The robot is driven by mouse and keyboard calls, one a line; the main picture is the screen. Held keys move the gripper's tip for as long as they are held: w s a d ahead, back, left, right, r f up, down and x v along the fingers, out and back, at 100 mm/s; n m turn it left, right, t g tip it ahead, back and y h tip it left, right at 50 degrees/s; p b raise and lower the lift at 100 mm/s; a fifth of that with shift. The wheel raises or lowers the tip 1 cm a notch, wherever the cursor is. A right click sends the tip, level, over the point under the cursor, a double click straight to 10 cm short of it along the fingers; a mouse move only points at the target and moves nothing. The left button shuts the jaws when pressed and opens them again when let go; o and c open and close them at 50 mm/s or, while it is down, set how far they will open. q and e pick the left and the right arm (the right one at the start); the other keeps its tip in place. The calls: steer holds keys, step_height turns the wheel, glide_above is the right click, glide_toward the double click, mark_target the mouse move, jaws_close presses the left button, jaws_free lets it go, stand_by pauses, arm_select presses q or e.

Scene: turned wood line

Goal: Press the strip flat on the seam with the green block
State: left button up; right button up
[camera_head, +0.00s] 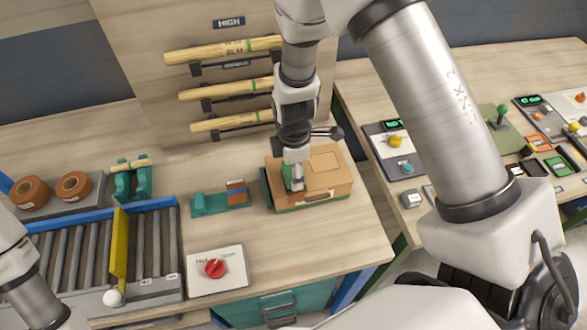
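A brown cardboard box (328,180) stands on the wooden bench, its top facing up. My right gripper (293,178) points down at the left part of the box top. Green shows at its fingertips, which looks like the green block (297,184), small and partly hidden by the fingers. The gripper seems closed around it, and the block is at or just above the box top; I cannot tell if it touches. The strip and the seam cannot be made out clearly. My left arm shows at the lower left edge, but its gripper is out of view.
A teal holder with a brown piece (237,192) stands left of the box. A red dial panel (215,269) lies in front. A roller conveyor (150,245) with a yellow bar (119,245) is at left. Racked wooden rods (225,88) stand behind. A second table (470,140) holds control panels.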

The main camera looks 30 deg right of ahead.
step_height(320, 180, up, 2)
steer(key=shift+r+p, duration=0.1)
steer(key=shift+p, duration=0.75)
step_height(320, 180, up, 5)
steer(key=p, duration=0.3)
